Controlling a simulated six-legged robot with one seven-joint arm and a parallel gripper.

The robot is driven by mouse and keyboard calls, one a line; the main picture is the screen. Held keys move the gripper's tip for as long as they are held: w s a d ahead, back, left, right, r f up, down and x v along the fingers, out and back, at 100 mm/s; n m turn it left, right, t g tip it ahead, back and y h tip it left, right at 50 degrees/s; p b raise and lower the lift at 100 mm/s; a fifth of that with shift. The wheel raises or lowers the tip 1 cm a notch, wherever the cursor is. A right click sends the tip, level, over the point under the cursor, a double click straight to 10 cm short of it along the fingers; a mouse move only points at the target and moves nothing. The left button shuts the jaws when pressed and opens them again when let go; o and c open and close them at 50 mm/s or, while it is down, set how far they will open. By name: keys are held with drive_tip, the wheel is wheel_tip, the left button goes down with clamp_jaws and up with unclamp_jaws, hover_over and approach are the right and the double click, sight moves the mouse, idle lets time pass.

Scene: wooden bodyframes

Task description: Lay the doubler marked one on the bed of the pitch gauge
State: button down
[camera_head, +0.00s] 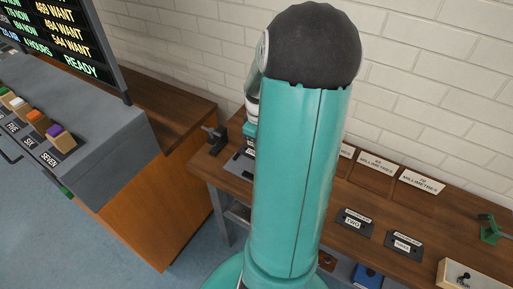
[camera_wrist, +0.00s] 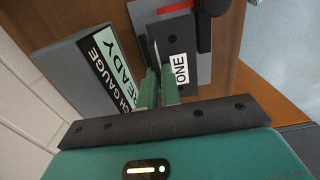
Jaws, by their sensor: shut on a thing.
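Whether the doubler touches the bed cannot be told. The pitch gauge housing (camera_wrist: 75,72) is to the left, its display reading READY. In the head view my arm hides the gripper and most of the gauge (camera_head: 240,168).
In the head view, doublers marked TWO (camera_head: 355,220) and apparently THREE (camera_head: 404,245) lie on the wooden bench (camera_head: 365,195). Millimetre signs (camera_head: 421,182) stand behind them along the wall. A green tool (camera_head: 490,231) is at the right. A grey console (camera_head: 95,125) with coloured knobs stands left.

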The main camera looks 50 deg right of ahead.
drive_tip(key=shift+w+d+f, duration=0.25)
drive_tip(key=shift+w+f, duration=0.15)
drive_tip(key=shift+f, duration=0.1)
wheel_tip(320, 180, down, 4)
drive_tip(key=shift+w+d+r, duration=0.15)
drive_tip(key=shift+r, duration=0.1)
drive_tip(key=shift+f, duration=0.55)
drive_tip(key=c, duration=1.6)
unclamp_jaws()
drive_tip(key=shift+a+f, duration=0.15)
drive_tip(key=shift+a, duration=0.05)
